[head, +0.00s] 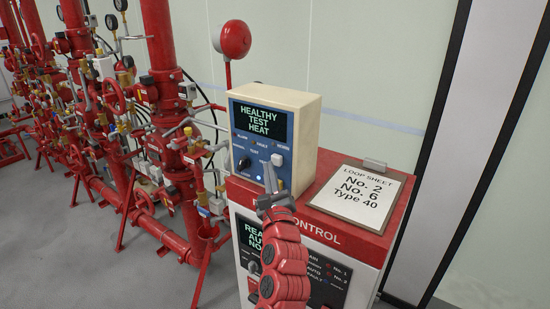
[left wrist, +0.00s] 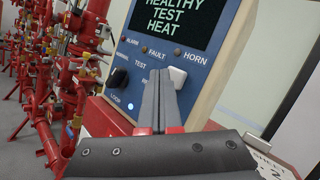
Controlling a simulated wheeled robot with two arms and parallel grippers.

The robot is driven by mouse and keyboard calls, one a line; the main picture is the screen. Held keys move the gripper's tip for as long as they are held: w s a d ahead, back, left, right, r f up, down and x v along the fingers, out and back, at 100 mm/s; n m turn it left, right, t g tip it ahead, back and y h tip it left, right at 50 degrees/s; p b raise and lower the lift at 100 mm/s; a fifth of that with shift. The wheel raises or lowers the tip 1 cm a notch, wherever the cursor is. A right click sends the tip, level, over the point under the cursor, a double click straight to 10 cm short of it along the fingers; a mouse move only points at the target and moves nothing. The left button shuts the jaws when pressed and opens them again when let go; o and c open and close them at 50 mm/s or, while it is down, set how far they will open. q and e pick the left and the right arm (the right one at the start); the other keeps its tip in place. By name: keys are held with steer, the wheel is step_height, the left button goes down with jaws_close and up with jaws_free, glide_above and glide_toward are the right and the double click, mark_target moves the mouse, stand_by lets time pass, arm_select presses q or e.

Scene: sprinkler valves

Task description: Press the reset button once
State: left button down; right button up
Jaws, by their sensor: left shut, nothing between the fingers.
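A cream box with a blue front panel (head: 246,152) stands on the red cabinet; its screen (head: 262,121) reads "HEALTHY TEST HEAT". A white push button (head: 277,160) is at the panel's right; it also shows in the left wrist view (left wrist: 178,76). A label starting "RE" beside it is partly hidden by my fingers. A black knob (left wrist: 119,77) is at the panel's left. My left gripper (head: 270,172) is shut and empty, its fingertips in front of the panel, just left of the button in both views. I cannot tell whether they touch the panel. My right gripper is not in view.
A clipboard sheet (head: 357,201) reading "No. 2 No. 6 Type 40" lies on the red cabinet top (head: 330,238), right of the box. Red pipes and valves (head: 165,130) fill the left, with a red bell (head: 235,40) behind. A lower panel (head: 325,277) is on the cabinet front.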

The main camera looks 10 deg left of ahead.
arm_select(q)
steer(key=shift+s+a, duration=0.1)
steer(key=shift+s, duration=0.2)
steer(key=s+p, duration=0.1)
steer(key=s+a+p, duration=0.1)
steer(key=s, duration=0.1)
steer(key=s+p, duration=0.1)
steer(key=shift+s+a+r, duration=0.1)
steer(key=shift+s+a, duration=0.25)
stand_by(0.5)
